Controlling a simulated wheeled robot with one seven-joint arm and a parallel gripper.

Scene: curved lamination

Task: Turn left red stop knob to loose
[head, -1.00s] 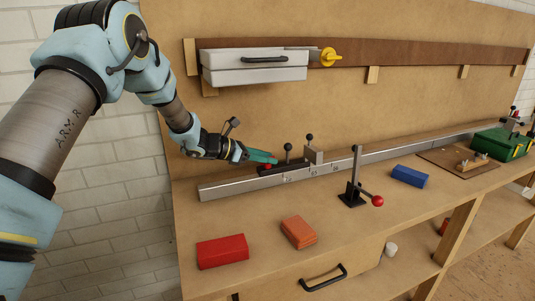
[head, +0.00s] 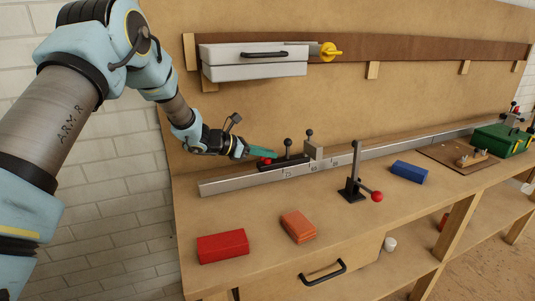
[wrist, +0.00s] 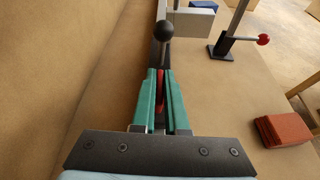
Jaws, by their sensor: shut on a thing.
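The left red stop knob (head: 267,161) is at the left end of a black stop block (head: 283,163) on the long metal rail. My gripper (head: 273,154) reaches in from the left with green fingers, shut on the knob. In the wrist view a narrow red strip of the knob (wrist: 160,88) shows between the two fingers (wrist: 160,95); the fingers hide most of it. I cannot tell from the frames how tight the knob is.
A black ball handle (head: 287,142) stands just right of the knob, with a grey block (head: 314,150) behind it. A lever with a red ball (head: 376,196), an orange block (head: 298,227) and a red block (head: 222,248) are on the bench. The bench front is partly clear.

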